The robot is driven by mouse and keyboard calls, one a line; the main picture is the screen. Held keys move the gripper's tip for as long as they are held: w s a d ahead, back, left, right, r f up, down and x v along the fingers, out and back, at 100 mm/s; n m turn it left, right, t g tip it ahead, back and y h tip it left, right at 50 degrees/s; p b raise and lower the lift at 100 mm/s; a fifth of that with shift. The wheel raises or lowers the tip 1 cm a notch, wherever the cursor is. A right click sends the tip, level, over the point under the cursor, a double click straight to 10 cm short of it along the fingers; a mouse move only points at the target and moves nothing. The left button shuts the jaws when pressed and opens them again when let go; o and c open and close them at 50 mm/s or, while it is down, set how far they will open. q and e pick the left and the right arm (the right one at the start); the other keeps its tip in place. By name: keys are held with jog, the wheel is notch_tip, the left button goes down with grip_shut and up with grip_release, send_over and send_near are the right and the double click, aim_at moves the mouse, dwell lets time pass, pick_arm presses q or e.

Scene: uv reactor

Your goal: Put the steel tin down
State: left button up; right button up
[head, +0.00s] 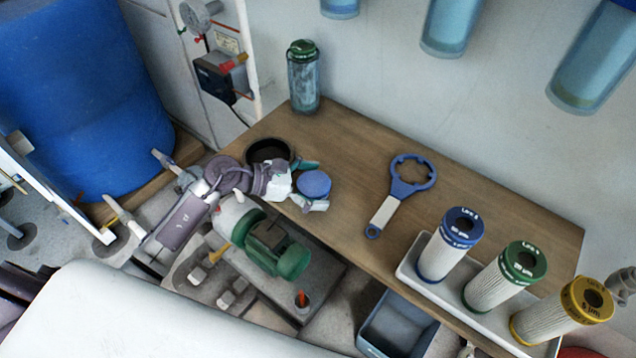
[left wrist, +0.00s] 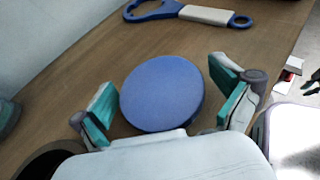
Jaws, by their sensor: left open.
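A round thing with a flat blue top (head: 315,184) stands on the wooden bench near its front edge. It seems to be the tin, but I see no bare steel, as its side is hidden. It also shows in the left wrist view (left wrist: 160,93), between the teal finger pads. My left gripper (head: 309,186) is open around it. In the left wrist view (left wrist: 166,100) a gap shows between the blue top and each pad. My right gripper is not in view.
A dark round dish (head: 268,151) lies just behind my left wrist. A clear green-capped housing (head: 303,78) stands at the back. A blue ring wrench (head: 400,190) lies right; beyond it a white tray (head: 408,270) holds filter cartridges. A green pump (head: 275,247) sits below the front edge.

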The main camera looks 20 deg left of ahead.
pick_arm(q)
jog(key=b+v, duration=0.2)
jog(key=v, duration=0.8)
jog(key=shift+s+a, duration=0.2)
jog(key=shift+a, duration=0.15)
jog(key=shift+s+a+r, duration=0.25)
jog(key=shift+a+r, duration=0.2)
